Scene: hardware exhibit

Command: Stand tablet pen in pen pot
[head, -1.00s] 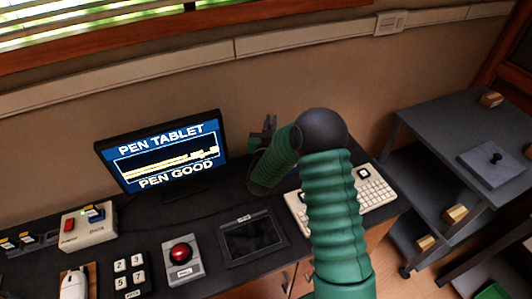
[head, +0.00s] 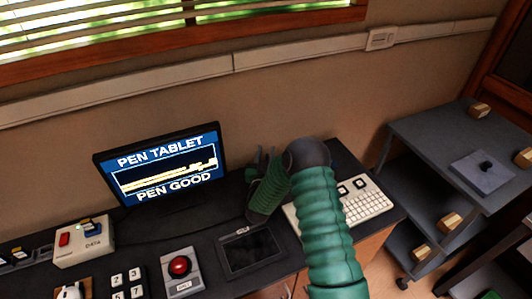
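The black drawing tablet (head: 252,254) lies flat on the dark desk in front of the monitor. My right gripper (head: 266,156) is behind the tablet, just right of the monitor, with its dark fingers pointing up and away from me. My green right forearm and elbow hide part of the desk around it. The fingers are small and dark, so I cannot tell whether they are open or hold anything. I cannot make out the tablet pen or the pen pot; either may be hidden behind my arm. My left gripper is not in view.
The monitor (head: 163,166) reads "PEN TABLET" and "PEN GOOD". A white keyboard (head: 362,203) is partly behind my arm. A red button box (head: 181,270), a number pad (head: 127,284) and a data box (head: 82,242) stand at left. A grey shelf cart (head: 427,139) is at right.

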